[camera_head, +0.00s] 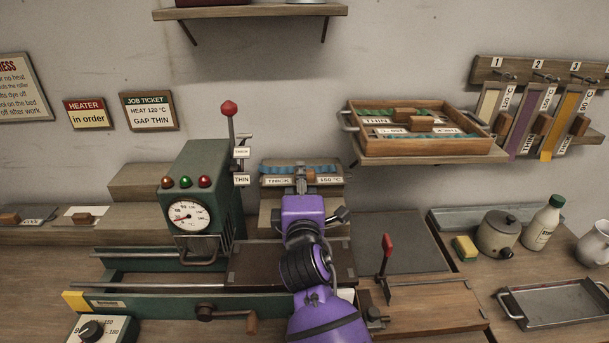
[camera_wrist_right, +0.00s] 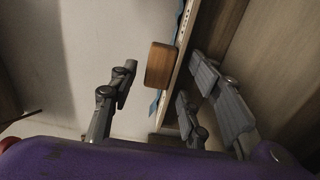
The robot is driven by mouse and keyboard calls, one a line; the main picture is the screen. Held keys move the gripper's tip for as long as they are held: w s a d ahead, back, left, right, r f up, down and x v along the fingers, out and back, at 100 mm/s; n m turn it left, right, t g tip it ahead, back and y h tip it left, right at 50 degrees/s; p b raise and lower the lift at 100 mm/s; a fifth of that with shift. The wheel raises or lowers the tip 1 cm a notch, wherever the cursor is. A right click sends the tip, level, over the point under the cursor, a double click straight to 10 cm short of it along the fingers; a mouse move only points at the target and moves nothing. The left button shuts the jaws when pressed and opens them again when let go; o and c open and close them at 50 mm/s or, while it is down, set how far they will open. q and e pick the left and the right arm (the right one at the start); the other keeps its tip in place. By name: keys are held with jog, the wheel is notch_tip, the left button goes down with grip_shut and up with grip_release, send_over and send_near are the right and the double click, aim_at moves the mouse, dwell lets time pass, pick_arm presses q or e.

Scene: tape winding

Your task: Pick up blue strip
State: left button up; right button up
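A blue strip (camera_head: 272,169) lies along the wooden step behind the green machine, with a card reading THICK and 150 °C in front of it. It also shows in the right wrist view (camera_wrist_right: 183,22), with a wooden block (camera_wrist_right: 160,65) on it. My right gripper (camera_head: 301,172), on the purple arm, is at the strip's middle and hides part of it. In the right wrist view the gripper (camera_wrist_right: 158,92) is open, with fingers apart on both sides of the block and strip. I cannot tell whether they touch. My left gripper is not in view.
The green machine (camera_head: 190,190) with gauge and red-knobbed lever stands left of my right arm. A wooden tray (camera_head: 440,150) with other strips sits on a shelf at right. A red-handled lever (camera_head: 387,255), pot (camera_head: 497,233) and bottle (camera_head: 545,222) stand right.

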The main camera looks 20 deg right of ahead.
grip_shut()
jog(key=shift+r, duration=0.1)
